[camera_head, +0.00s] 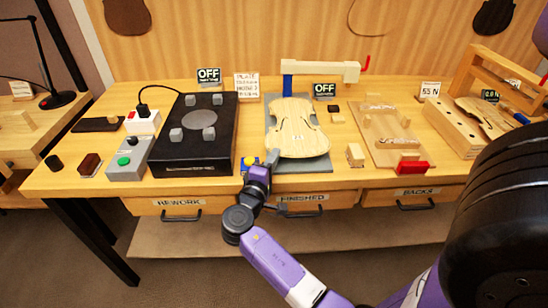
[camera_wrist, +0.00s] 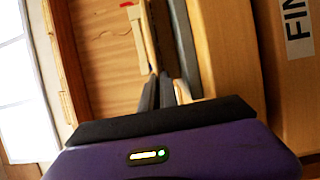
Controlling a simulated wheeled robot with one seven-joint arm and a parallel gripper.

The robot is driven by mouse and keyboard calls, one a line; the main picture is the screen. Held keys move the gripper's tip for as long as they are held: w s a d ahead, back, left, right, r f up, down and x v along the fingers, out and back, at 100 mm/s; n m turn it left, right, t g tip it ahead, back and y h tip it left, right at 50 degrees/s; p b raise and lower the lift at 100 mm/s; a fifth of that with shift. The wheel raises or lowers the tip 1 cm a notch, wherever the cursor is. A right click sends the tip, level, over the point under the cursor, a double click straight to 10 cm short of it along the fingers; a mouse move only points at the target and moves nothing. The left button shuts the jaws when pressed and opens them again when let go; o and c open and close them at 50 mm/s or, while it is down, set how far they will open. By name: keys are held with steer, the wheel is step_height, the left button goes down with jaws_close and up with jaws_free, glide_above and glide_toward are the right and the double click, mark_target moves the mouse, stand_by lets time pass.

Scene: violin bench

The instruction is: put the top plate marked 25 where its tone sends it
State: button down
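A pale violin top plate (camera_head: 300,137) with two f-holes lies on a grey mat (camera_head: 318,168) at the middle of the bench. A small mark on it is too small to read surely. My gripper (camera_head: 271,158) is at the plate's lower left edge, close to it. In the wrist view, the dark fingers (camera_wrist: 160,92) are close together beside the edge of a thin pale wooden piece (camera_wrist: 142,40), which looks like the plate. I cannot tell whether they grip it. The drawers are marked REWORK (camera_head: 180,203), FINISHED (camera_head: 302,197) and BACKS (camera_head: 414,191); all look shut.
Left stands a black plate device (camera_head: 195,158) with grey blocks, and a grey button box (camera_head: 128,160). A blue post with a pale beam (camera_head: 320,69) stands behind the plate. Right are a wooden board (camera_head: 385,130), a small block (camera_head: 355,154) and a wooden rack (camera_head: 455,128).

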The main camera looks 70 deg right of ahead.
steer(key=shift+f, duration=0.15)
steer(key=c, duration=1.6)
jaws_free()
